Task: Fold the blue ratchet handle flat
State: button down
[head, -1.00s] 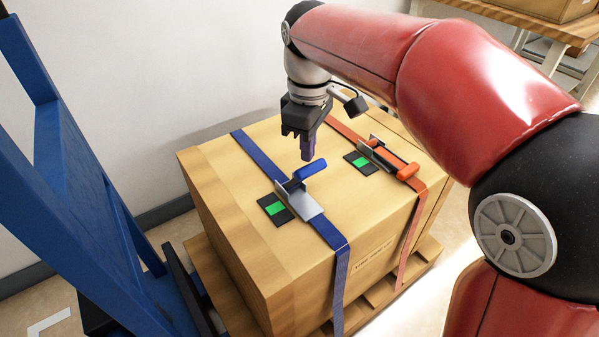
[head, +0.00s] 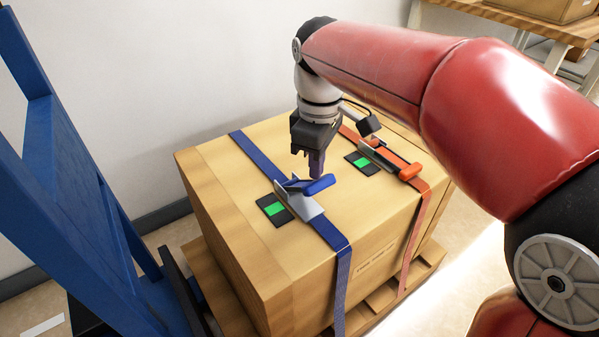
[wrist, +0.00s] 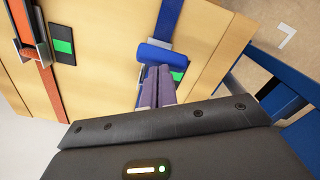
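The blue ratchet handle (head: 321,185) sits on its grey ratchet body (head: 306,208) on the blue strap (head: 341,270), on top of the carton. It juts to the right, tilted slightly up. The handle's blue grip also shows in the wrist view (wrist: 168,56). My gripper (head: 317,174) points down with its purple fingers together, seemingly empty. The fingertips are right at the handle's upper side and look to be touching it. In the wrist view the fingers (wrist: 157,82) end at the grip's edge and partly hide the ratchet body.
An orange ratchet handle (head: 411,171) on an orange strap (head: 420,205) lies to the right. Each ratchet has a black plate with a green patch beside it. The carton (head: 230,215) stands on a wooden pallet (head: 218,285). A blue frame (head: 75,180) rises at the left.

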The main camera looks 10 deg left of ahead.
aim_at(322, 185)
jog(key=shift+s+d+f+b, duration=0.2)
jog(key=shift+f+b, duration=0.25)
jog(key=shift+f, duration=0.1)
jog(key=shift+s+d+f+b, duration=0.2)
jog(key=shift+f+b, duration=0.2)
jog(key=shift+f, duration=0.15)
jog(key=shift+s+d+f, duration=0.2)
jog(key=shift+d+f, duration=0.1)
jog(key=shift+f+b, duration=0.1)
jog(key=shift+b, duration=0.2)
jog(key=shift+s+d+f+b, duration=0.15)
jog(key=shift+f+b, duration=0.2)
jog(key=shift+f, duration=0.15)
jog(key=shift+s+d+f+b, duration=0.15)
jog(key=shift+d+f+b, duration=0.05)
jog(key=shift+f+b, duration=0.25)
jog(key=shift+s+d+f+b, duration=0.15)
jog(key=shift+f+b, duration=0.15)
jog(key=shift+f, duration=0.25)
